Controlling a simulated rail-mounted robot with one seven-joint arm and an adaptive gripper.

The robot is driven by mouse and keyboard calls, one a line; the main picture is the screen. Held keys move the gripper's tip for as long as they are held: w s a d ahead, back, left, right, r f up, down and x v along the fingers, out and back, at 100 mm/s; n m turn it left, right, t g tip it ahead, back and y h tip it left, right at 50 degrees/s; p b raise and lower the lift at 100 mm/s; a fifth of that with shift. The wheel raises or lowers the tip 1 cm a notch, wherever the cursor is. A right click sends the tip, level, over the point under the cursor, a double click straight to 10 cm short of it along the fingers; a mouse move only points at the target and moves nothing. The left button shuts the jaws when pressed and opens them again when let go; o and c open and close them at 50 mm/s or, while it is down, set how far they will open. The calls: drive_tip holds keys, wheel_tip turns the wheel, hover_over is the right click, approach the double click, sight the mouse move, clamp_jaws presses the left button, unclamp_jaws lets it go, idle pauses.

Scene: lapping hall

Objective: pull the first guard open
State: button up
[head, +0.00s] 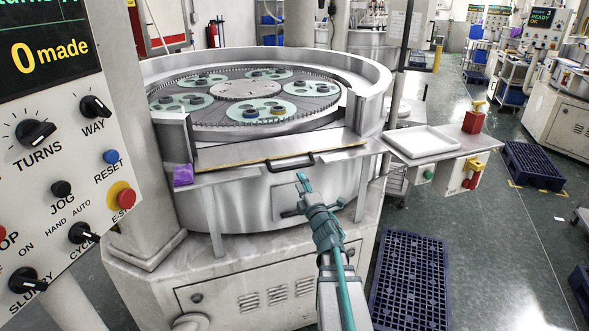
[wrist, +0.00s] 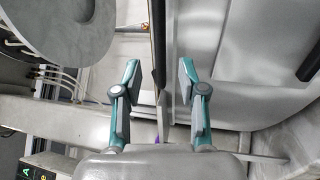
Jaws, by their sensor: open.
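The guard (head: 240,154) is a pale metal panel across the front opening of the round lapping tub, with a black bar handle (head: 290,161) on its front edge. My gripper (head: 298,195) is open and empty, in front of the tub wall and below the handle in the head view. In the wrist view, its two fingers (wrist: 158,78) stand apart. A thin dark and tan edge runs between them; I cannot tell whether it is the handle or the guard's edge. I see no clear contact with the handle.
The control panel (head: 55,150) stands close on the left. A purple item (head: 183,175) sits at the guard's left end. A side shelf with a white tray (head: 422,141) and red box (head: 473,121) is at right. A dark blue pallet (head: 410,285) lies on the floor.

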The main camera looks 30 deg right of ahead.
drive_tip(key=p+x, duration=0.1)
drive_tip(key=x, duration=0.6)
drive_tip(key=shift+p, duration=0.35)
drive_tip(key=shift+w, duration=0.15)
clamp_jaws()
